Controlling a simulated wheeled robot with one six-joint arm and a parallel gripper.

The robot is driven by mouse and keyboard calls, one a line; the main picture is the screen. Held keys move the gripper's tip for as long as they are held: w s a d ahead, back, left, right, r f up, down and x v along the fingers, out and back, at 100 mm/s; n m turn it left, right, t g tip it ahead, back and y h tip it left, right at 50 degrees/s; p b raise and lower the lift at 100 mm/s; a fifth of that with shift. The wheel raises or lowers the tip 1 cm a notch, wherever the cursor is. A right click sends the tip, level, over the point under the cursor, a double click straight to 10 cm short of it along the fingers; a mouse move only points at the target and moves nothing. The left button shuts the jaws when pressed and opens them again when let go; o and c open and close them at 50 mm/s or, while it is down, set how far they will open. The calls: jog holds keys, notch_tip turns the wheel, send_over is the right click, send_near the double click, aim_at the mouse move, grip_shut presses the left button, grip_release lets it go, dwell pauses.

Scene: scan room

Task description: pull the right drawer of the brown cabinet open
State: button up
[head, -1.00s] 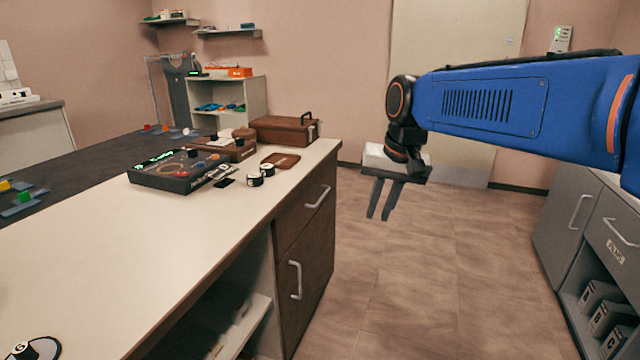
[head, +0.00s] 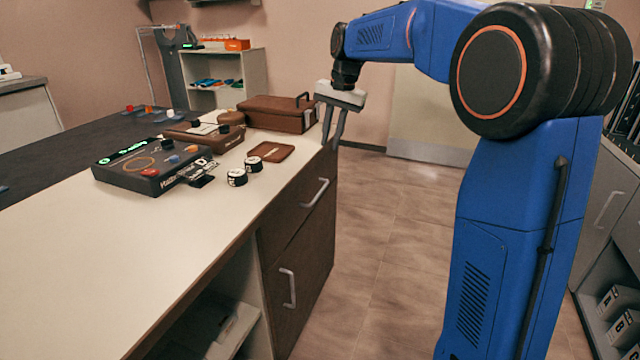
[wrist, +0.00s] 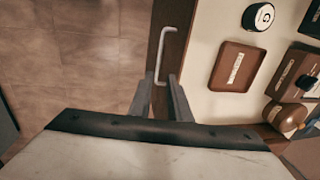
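The brown cabinet (head: 302,262) forms the end of the white-topped counter. Its upper front is a drawer (head: 290,222), closed flush, with a pale bar handle (head: 316,192). The handle also shows in the wrist view (wrist: 166,38). A second handle (head: 288,287) sits on the panel below. My gripper (head: 331,143) points down near the counter's far right corner, beyond the drawer handle. In the wrist view its two fingers (wrist: 160,76) are apart and empty, and the handle's near end appears between them. Whether they are level with the handle is not clear.
On the counter stand a black device (head: 150,168), a brown box (head: 277,113), a brown tray (head: 271,151) and two small black-and-white pucks (head: 237,177). The floor (head: 385,240) in front of the cabinet is clear. A grey cabinet (head: 609,215) stands at the right.

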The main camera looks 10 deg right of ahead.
aim_at(319, 192)
jog(key=a+f, duration=0.1)
jog(key=f, duration=0.4)
jog(key=w+f, duration=0.1)
jog(key=f, duration=0.5)
jog(key=a+f, duration=0.1)
jog(key=f, duration=0.4)
jog(key=shift+w+a+f, duration=0.3)
jog(key=shift+w, duration=0.05)
grip_shut()
